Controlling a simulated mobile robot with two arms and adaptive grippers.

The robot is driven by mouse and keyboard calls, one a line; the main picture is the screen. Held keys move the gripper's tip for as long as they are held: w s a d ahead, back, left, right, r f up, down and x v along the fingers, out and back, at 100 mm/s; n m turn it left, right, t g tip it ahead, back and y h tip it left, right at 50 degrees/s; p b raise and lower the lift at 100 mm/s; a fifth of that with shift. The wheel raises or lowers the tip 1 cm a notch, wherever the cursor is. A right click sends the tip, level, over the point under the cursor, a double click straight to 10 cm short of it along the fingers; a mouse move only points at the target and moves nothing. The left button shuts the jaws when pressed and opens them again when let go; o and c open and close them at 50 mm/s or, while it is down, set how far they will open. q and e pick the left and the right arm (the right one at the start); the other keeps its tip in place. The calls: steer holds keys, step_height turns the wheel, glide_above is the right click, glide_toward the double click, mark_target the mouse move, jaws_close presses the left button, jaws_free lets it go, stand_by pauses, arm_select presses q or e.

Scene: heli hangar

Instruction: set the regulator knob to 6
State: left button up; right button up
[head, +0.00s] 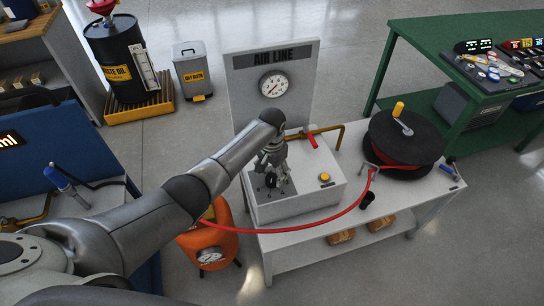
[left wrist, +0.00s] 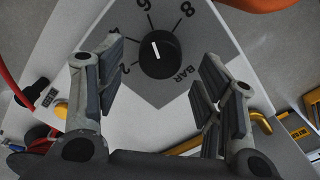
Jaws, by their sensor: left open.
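The black regulator knob (left wrist: 159,55) sits on a grey dial plate on top of the white box (head: 325,190). Its white pointer line aims roughly at the 6 mark, as seen in the left wrist view; the exact alignment is hard to judge. The numbers 2, 4, 6, 8 and the word BAR show around it. My left gripper (left wrist: 162,100) is open, its fingers on both sides of the knob's position and apart from it in the picture. In the head view the left gripper (head: 272,178) hangs over the dial and partly hides it. My right gripper is not in view.
A round gauge (head: 273,84) is on the AIR LINE panel behind. A yellow button (head: 325,178) and a red-handled brass pipe (head: 325,137) are beside the dial. A red hose (head: 330,222) runs across the front to a black reel (head: 404,145).

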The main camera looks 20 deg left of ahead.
mark_target(272, 178)
arm_select(q)
step_height(272, 178, up, 9)
stand_by(0.3)
stand_by(0.5)
